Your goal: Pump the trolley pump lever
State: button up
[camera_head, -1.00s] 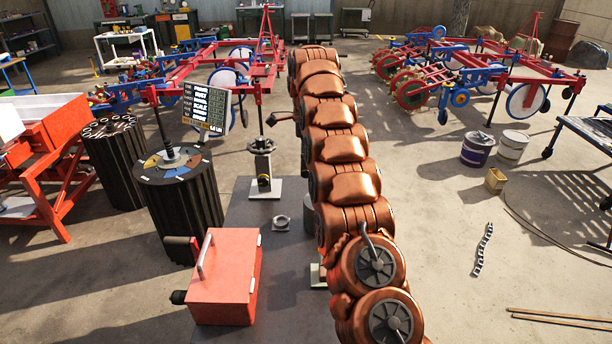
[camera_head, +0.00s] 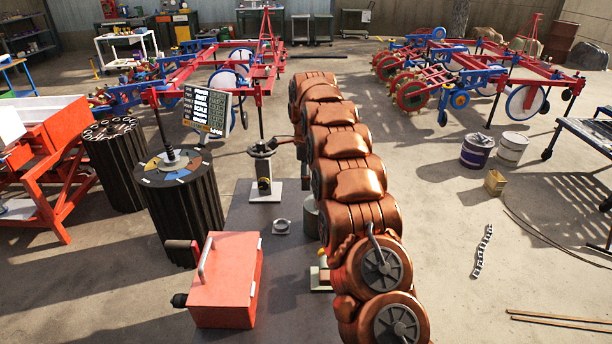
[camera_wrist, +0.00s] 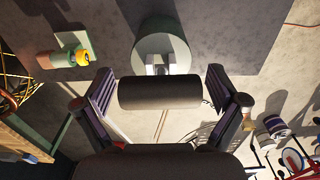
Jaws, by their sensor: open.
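A dark cylindrical grip (camera_wrist: 160,92), which looks like the pump lever's handle, lies crosswise between the open fingers of my gripper (camera_wrist: 165,100) in the wrist view. The fingers stand at either end of it, apart from it as far as I can see. Behind the grip is a pale round disc (camera_wrist: 160,45) with a small metal bracket. In the head view my copper arm hides most of the gripper and the pump. A dark part (camera_head: 268,148) shows left of the arm, by a post; I cannot tell whether it is gripper or lever.
A red box (camera_head: 225,280) with a handle sits on the dark platform (camera_head: 245,215). A post on a pale base (camera_head: 264,188) stands left of the arm. Dark ribbed drums (camera_head: 180,215) stand farther left. Open floor lies to the right, with buckets (camera_head: 478,150) and rods.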

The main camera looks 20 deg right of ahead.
jog(key=c, duration=1.7)
